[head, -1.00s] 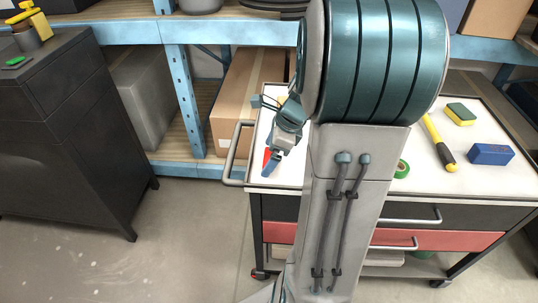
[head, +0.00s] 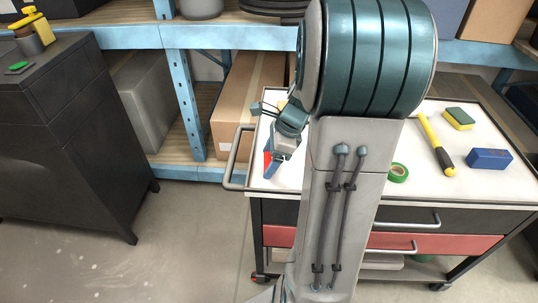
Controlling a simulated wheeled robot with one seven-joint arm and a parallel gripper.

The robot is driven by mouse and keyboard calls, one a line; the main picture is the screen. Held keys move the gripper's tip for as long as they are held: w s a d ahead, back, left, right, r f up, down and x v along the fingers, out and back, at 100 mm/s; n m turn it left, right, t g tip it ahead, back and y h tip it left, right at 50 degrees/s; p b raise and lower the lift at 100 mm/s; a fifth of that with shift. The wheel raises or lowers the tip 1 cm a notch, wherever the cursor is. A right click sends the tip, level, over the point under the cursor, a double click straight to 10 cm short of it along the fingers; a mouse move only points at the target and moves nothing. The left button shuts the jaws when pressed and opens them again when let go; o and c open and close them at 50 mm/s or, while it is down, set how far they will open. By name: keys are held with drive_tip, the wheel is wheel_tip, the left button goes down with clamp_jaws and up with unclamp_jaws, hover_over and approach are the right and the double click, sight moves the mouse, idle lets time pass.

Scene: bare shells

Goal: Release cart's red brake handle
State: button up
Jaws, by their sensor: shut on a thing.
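The cart (head: 462,192) stands at right, with a white top, dark and red drawers and a grey push bar (head: 235,158) at its left end. The red brake handle (head: 267,159) shows as a small red piece at the left end of the cart top. My gripper (head: 271,168) is there, pointing down, shut on the red handle. Its fingers cover part of the handle, and the handle's base is hidden. My arm crosses in front of the cart and hides the middle of its top.
On the cart top lie green tape (head: 398,172), a yellow-black tool (head: 437,146), a sponge (head: 459,118) and a blue block (head: 490,158). A blue shelf (head: 190,105) with boxes stands behind. A dark cabinet (head: 80,130) is at left, with clear floor between.

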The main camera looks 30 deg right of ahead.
drive_tip(key=n+p, duration=0.1)
drive_tip(key=n, duration=0.1)
drive_tip(key=n+g+p, duration=0.1)
drive_tip(key=shift+w+r+y+p, duration=0.15)
drive_tip(key=shift+r+y+p, duration=0.1)
drive_tip(key=shift+y+p, duration=0.1)
drive_tip(key=n+g+p, duration=0.1)
drive_tip(key=n, duration=0.1)
drive_tip(key=n+p, duration=0.2)
drive_tip(key=n, duration=0.1)
drive_tip(key=shift+w+g, duration=0.15)
drive_tip(key=shift+g, duration=0.25)
drive_tip(key=n+p, duration=0.1)
drive_tip(key=n, duration=0.1)
drive_tip(key=n+g+h+p, duration=0.1)
drive_tip(key=n, duration=0.1)
drive_tip(key=shift+w+g, duration=0.15)
drive_tip(key=shift+g, duration=0.15)
drive_tip(key=n+g+h+p, duration=0.1)
drive_tip(key=n, duration=0.3)
drive_tip(key=shift+w+f+n, duration=0.1)
drive_tip(key=shift+n, duration=0.2)
drive_tip(key=o, duration=1)
drive_tip(key=shift+f, duration=0.1)
drive_tip(key=p+v, duration=0.1)
drive_tip(key=v, duration=1.2)
drive_tip(key=shift+w+r+p, duration=0.25)
drive_tip(key=shift+r+p, duration=0.1)
drive_tip(key=shift+p, duration=0.05)
